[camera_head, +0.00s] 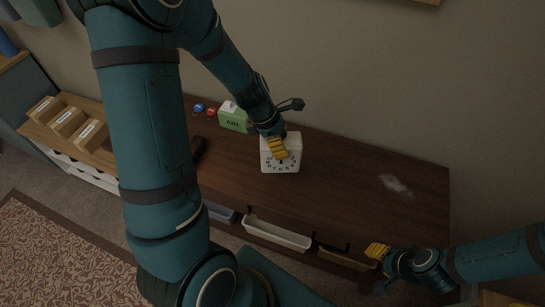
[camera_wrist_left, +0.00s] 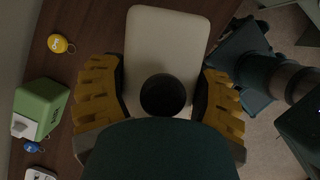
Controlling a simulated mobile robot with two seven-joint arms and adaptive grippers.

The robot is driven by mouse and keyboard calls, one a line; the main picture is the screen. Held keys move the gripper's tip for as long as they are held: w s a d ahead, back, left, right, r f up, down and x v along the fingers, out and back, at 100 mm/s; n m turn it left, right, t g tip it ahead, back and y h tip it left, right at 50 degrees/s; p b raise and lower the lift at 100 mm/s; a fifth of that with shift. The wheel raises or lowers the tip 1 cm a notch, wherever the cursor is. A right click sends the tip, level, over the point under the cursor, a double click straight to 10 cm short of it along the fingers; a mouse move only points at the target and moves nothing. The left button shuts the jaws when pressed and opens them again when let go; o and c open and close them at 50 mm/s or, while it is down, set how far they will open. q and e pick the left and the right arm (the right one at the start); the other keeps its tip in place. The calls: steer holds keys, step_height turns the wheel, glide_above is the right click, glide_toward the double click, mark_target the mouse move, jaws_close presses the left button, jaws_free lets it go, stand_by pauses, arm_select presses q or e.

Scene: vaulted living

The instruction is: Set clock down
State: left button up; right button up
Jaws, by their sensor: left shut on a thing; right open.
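The clock (camera_head: 281,162) is a white block with a dark-marked dial, upright over the dark wooden table. My left gripper (camera_head: 277,148) reaches it from above and behind the dial's top and is shut on it. In the left wrist view the pale clock (camera_wrist_left: 163,40) sits between the yellow fingers of my left gripper (camera_wrist_left: 163,85). I cannot tell whether its underside touches the tabletop. My right gripper (camera_head: 377,251) is open and empty by the table's front right edge, far from the clock.
The dark table (camera_head: 345,190) is clear right of the clock, except for a pale powdery patch (camera_head: 396,185). A green box (camera_head: 232,117) and blue (camera_head: 198,108) and red (camera_head: 211,112) tags lie behind left. Wooden labelled holders (camera_head: 68,122) stand far left. A white bin (camera_head: 277,233) is below the front edge.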

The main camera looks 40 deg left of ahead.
arm_select(q)
step_height(320, 180, down, 5)
steer(key=shift+b, duration=0.85)
steer(key=shift+f+b, duration=0.85)
steer(key=shift+f, duration=1.3)
steer(key=shift+r, duration=0.1)
steer(key=o, duration=0.9)
steer(key=shift+c, duration=0.2)
steer(key=o, duration=0.5)
steer(key=shift+c, duration=0.2)
